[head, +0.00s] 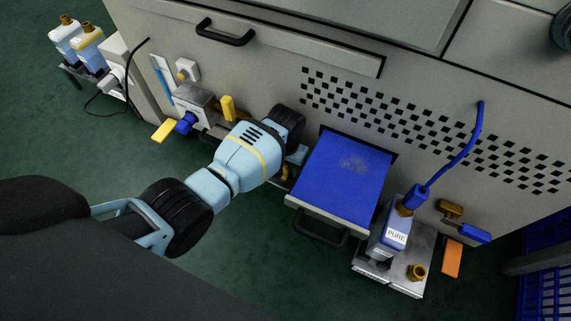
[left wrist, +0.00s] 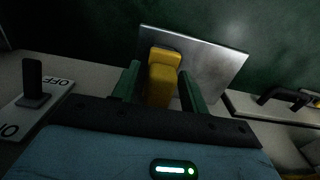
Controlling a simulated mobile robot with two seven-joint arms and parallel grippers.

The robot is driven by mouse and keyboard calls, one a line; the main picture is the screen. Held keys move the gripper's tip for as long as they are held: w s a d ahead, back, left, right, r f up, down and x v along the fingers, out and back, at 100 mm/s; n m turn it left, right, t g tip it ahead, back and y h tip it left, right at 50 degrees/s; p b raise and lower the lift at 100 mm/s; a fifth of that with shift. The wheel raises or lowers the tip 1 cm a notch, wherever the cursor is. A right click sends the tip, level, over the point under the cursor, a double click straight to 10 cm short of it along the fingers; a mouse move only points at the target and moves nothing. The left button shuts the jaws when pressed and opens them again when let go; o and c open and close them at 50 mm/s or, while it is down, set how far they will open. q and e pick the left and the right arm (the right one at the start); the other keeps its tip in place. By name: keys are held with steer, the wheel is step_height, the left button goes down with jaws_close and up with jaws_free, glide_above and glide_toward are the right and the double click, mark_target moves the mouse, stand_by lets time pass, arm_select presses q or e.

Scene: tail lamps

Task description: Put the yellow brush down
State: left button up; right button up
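My left gripper (head: 292,165) reaches in from the left in the head view, beside the left edge of the blue-topped drawer (head: 341,180). In the left wrist view its two dark green fingers (left wrist: 162,88) stand on either side of the yellow brush (left wrist: 163,80) and appear shut on it. In the head view only a small yellow part of the brush (head: 287,172) shows by the fingers; the rest is hidden. I cannot make out the bristles. A grey metal plate (left wrist: 215,68) lies behind the brush in the left wrist view. My right gripper is not in view.
Right of the drawer, a blue bottle marked PURE (head: 396,232) stands on a metal fixture (head: 400,275). A metal box with a blue knob (head: 186,122) and a yellow block (head: 228,107) are on the left. Two bottles (head: 78,38) stand far left. The green floor in front is open.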

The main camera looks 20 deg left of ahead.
arm_select(q)
steer(key=shift+o, duration=0.5)
steer(key=shift+r, duration=0.35)
steer(key=r+p, duration=0.1)
steer(key=r, duration=0.1)
steer(key=r+p, duration=0.3)
steer(key=r, duration=0.2)
steer(key=shift+s+p, duration=0.3)
steer(key=shift+p, duration=0.1)
steer(key=shift+r, duration=0.2)
